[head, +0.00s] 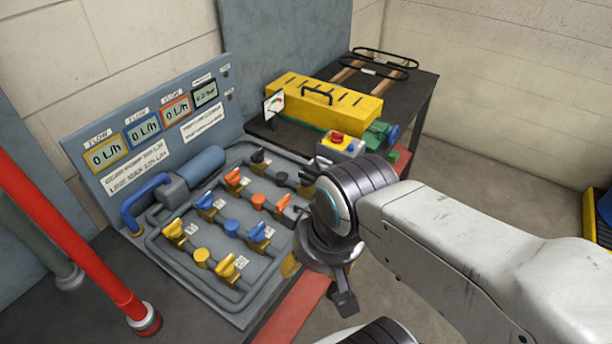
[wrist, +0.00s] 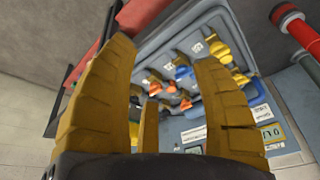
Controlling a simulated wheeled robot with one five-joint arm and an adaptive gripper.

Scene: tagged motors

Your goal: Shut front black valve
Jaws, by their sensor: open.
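The valve board (head: 180,270) carries rows of yellow, blue, orange and black valves. In the black row, the back black valve (head: 259,157) and a middle black knob (head: 281,178) show clearly. The front black valve (head: 306,181) is at the board's right edge, mostly hidden by my arm; its handle angle cannot be told. My gripper (head: 338,280) hangs off the board's front right, apart from the valves. In the wrist view, my gripper (wrist: 162,60) has its yellow fingers spread wide with nothing between them. The board (wrist: 225,25) lies beyond them; the black valves are not clear there.
A flow display panel (head: 150,130) rises behind the board. A blue-grey motor (head: 200,165) lies on it. A yellow box (head: 330,100) and a red-button box (head: 340,147) stand to the right. A red pipe (head: 75,240) rises at left. Open floor (head: 450,180) lies right.

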